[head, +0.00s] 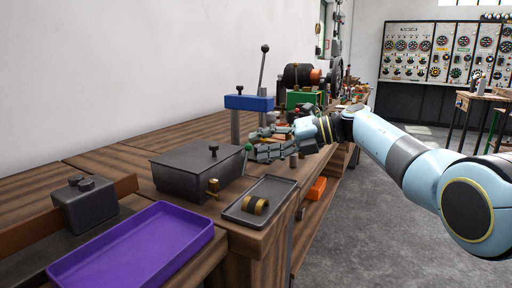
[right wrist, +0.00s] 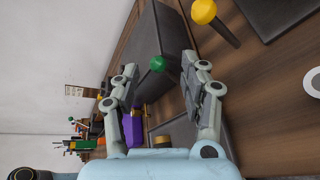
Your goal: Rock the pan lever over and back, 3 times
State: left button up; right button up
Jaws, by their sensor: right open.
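A green ball knob (head: 248,147) stands at the right end of a dark grey box (head: 190,170) on the bench. It also shows in the right wrist view (right wrist: 157,63), in the gap between my fingertips. I cannot tell for sure whether this knob belongs to the pan lever. My right gripper (head: 252,143) is open around or just short of the green knob, coming from the right; contact is not clear. The fingers also show in the right wrist view (right wrist: 160,70). The knob's stem is mostly hidden in the head view. My left gripper is not in view.
A yellow ball knob (right wrist: 204,11) on a rod stands near the fingers. A blue block (head: 249,103) with a tall black-tipped lever (head: 263,68) stands behind.

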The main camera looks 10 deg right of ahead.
jog(key=v, duration=1)
